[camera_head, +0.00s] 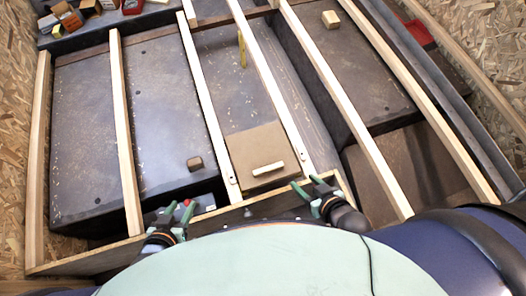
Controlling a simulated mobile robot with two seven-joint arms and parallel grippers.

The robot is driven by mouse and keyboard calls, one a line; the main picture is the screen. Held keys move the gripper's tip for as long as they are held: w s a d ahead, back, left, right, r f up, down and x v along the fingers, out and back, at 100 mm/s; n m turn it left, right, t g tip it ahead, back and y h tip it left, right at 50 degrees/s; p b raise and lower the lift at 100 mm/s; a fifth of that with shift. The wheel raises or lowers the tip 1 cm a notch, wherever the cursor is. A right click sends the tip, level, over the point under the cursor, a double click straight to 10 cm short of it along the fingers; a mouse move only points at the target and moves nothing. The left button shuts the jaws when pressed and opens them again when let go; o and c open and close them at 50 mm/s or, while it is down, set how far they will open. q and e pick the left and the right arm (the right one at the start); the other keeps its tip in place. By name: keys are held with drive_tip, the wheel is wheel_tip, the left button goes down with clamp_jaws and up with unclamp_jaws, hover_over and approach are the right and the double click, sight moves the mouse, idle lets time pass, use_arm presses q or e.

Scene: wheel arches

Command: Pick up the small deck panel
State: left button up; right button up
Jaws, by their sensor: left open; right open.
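The small deck panel (255,145) is a brown board with a pale wooden bar handle (269,169) near its front edge. It lies flat between two pale wooden beams, at the near middle. My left gripper (180,208) is open and empty, left of the panel and near the front rail. My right gripper (306,184) is open, just right of the panel's near corner and apart from the handle. Neither gripper touches the handle.
Pale beams (125,130) run front to back over dark boxes, with a front rail (90,259) across them. A small brown block (194,163) sits on the left box, a lighter block (330,19) on the right one. A yellow upright piece (242,50) stands behind the panel.

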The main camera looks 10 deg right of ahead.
sight(269, 168)
idle(0.4)
